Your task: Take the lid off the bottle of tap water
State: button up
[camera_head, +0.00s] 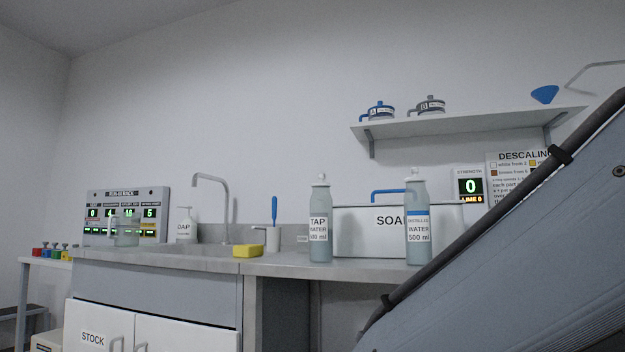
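The tap water bottle (320,248) stands upright on the counter, right of the sink. It is clear with bluish water and has a label reading TAP WATER 500 ml. Its pale lid (321,178) sits on top of the neck. A similar bottle of distilled water (418,250), with a blue-topped label and a pale lid (416,174), stands further right. My gripper is not in view, so its state does not show.
A white box (370,245) labelled SOAK, with a blue handle, stands behind the bottles. A yellow sponge (247,251), a holder with a blue-handled brush (274,238) and a tap (227,208) are left. A large grey slanted body fills the right foreground. A shelf (470,124) hangs above.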

aim_at(320, 177)
jog(key=u, duration=1.1)
jog(key=i, duration=0.85)
jog(key=z, duration=0.3)
